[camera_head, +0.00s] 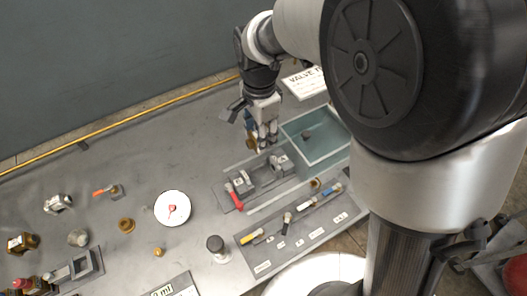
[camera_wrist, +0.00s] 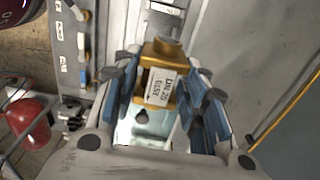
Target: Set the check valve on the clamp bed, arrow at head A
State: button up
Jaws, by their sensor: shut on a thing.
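My gripper (camera_head: 263,138) hangs above the back edge of the clamp bed in the head view, with its fingers pointing down. In the wrist view my gripper (camera_wrist: 160,88) is shut on a brass valve (camera_wrist: 162,50), its blue pads on both sides. The valve has a white label reading about "DN 25"; I cannot make out a flow arrow. In the head view only a bit of brass (camera_head: 251,143) shows beside the fingers. The clamp bed (camera_head: 262,183) is grey, with two blocks and a red handle (camera_head: 234,197). The letters on the blocks are too small to read surely.
A teal bin (camera_head: 318,138) with a dark piece inside stands right of the bed. A labelled tool board (camera_head: 292,232) lies in front. A white plate (camera_head: 172,208) and several loose fittings lie left. The table's back left is clear.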

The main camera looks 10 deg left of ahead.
jog(key=shift+f+b, duration=2.65)
jog(key=shift+f, duration=6.35)
jog(key=shift+s, duration=0.1)
jog(key=shift+r, duration=0.1)
jog(key=o, duration=0.9)
jog(key=shift+f, duration=0.25)
jog(key=o, duration=0.5)
jog(key=shift+r, duration=0.1)
